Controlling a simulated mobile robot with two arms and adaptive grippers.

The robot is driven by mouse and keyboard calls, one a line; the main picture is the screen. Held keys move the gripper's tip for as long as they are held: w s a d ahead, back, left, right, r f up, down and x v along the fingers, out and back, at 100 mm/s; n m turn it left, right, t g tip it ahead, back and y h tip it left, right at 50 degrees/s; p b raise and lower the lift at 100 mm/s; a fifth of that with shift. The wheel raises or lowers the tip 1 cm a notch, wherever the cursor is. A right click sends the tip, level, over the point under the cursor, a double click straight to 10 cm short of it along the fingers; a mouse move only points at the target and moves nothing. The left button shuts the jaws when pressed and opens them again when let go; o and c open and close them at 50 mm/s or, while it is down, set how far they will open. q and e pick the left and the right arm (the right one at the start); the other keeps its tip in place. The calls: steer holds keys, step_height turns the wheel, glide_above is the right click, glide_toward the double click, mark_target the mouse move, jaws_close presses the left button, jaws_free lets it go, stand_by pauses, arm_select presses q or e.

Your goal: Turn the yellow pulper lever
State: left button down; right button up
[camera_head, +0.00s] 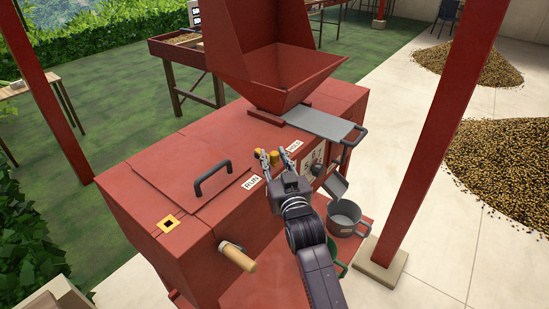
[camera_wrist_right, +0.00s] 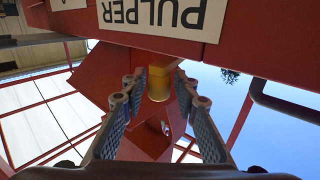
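The yellow pulper lever (camera_head: 274,157) stands on top of the red pulper machine (camera_head: 205,150), between the RUN and HOLD labels. My right gripper (camera_head: 280,154) is at the lever, with its two fingers spread. The gripper partly hides the lever's base in the head view. My left gripper is not in view.
A red hopper (camera_head: 280,75) rises behind the lever, with a grey slide plate (camera_head: 320,123) beside it. A black handle (camera_head: 212,178) stands on the lid, left of the gripper. A red post (camera_head: 440,130) is to the right. A metal pot (camera_head: 345,216) sits lower right.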

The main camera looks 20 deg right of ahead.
steer(key=shift+o, duration=0.6)
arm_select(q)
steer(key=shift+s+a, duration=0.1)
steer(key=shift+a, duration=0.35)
arm_select(e)
steer(key=s, duration=1.2)
steer(key=shift+a, duration=0.4)
steer(key=shift+c, duration=0.2)
